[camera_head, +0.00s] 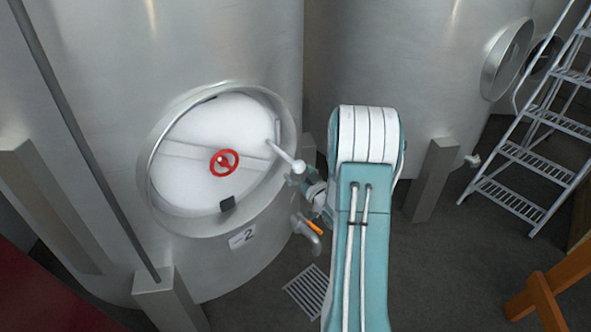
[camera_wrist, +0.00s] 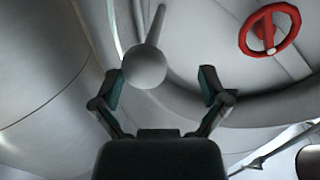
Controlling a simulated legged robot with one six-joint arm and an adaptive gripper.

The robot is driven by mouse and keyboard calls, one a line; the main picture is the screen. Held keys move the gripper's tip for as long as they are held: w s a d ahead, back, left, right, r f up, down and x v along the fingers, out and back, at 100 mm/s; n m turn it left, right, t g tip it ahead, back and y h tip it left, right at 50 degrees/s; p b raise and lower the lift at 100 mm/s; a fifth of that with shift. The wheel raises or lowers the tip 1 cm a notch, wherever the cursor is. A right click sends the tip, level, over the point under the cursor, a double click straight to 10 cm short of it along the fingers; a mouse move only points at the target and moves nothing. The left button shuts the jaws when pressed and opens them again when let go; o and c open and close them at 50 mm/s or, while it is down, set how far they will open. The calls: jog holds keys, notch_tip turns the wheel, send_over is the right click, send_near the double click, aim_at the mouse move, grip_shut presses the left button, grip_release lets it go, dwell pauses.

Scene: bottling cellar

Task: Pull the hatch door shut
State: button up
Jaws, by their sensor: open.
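The hatch door (camera_head: 190,140) is a pale oval plate inside a round metal collar on the front of the left tank. A red handwheel (camera_head: 224,162) is at its middle; it also shows at upper right in the wrist view (camera_wrist: 269,30). I cannot tell whether the door sits flush. A rod handle with a white ball knob (camera_head: 299,166) sticks out from the door's right side. My gripper (camera_head: 303,186) is at the knob. In the wrist view my gripper (camera_wrist: 164,80) is open, with the knob (camera_wrist: 146,67) between its fingertips, closer to the left one. Contact is unclear.
An outlet tap with an orange lever (camera_head: 314,228) is below my gripper. A floor grate (camera_head: 308,291) lies beneath it. A second tank (camera_head: 430,70) stands behind my arm. A metal step ladder (camera_head: 535,150) and an orange wooden frame (camera_head: 540,297) are at right.

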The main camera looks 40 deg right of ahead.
aim_at(303, 167)
jog(key=shift+w+d, duration=0.1)
jog(key=shift+w, duration=0.4)
jog(key=shift+w+d+f, duration=0.1)
jog(key=shift+w+d, duration=0.1)
jog(key=shift+d, duration=0.25)
jog(key=shift+w+d+f, duration=0.1)
jog(key=shift+w+d, duration=0.05)
jog(key=shift+d, duration=0.65)
jog(key=shift+a+r, duration=0.15)
jog(key=shift+a, duration=0.65)
grip_shut()
jog(key=shift+d, duration=0.15)
jog(key=shift+s+d+n+y, duration=0.15)
jog(key=shift+d+n+y, duration=0.15)
jog(key=shift+d+y, duration=0.45)
